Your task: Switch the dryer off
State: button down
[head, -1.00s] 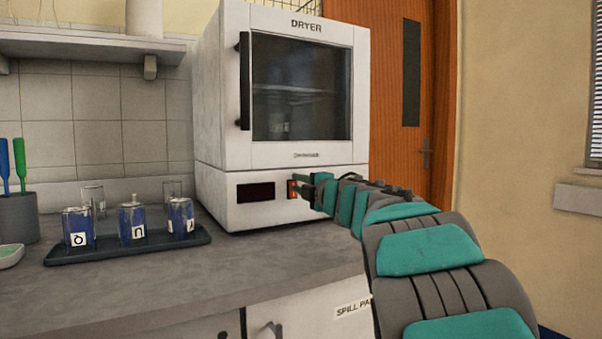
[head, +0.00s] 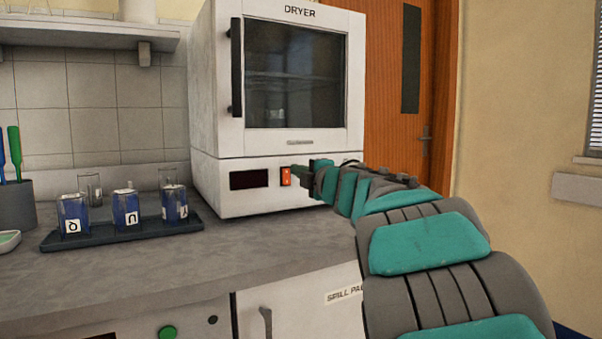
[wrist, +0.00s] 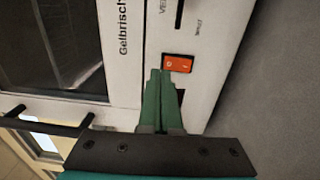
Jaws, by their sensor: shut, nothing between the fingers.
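The dryer (head: 218,90) is a white box on the counter with a dark glass door; its lower panel has a dark display (head: 251,179). A red-orange rocker switch (head: 286,176) sits right of the display, and it also shows in the wrist view (wrist: 178,64). My gripper (head: 297,170) is shut and empty, with its tips right beside the switch at the panel. In the wrist view the green fingers (wrist: 160,72) are together, their tips just beside the switch's edge. I cannot tell whether they touch it. Which side of the rocker is pressed is unclear.
A dark tray (head: 95,238) with several blue-filled, labelled beakers stands on the counter (head: 150,270) left of the dryer. A grey holder (head: 15,205) with blue and green tools is at far left. An orange door (head: 388,140) is behind the dryer.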

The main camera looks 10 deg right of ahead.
jog(key=v, duration=1)
jog(key=shift+s+d+r, duration=0.2)
jog(key=shift+s+r, duration=0.05)
jog(key=shift+r, duration=0.05)
jog(key=shift+r, duration=0.1)
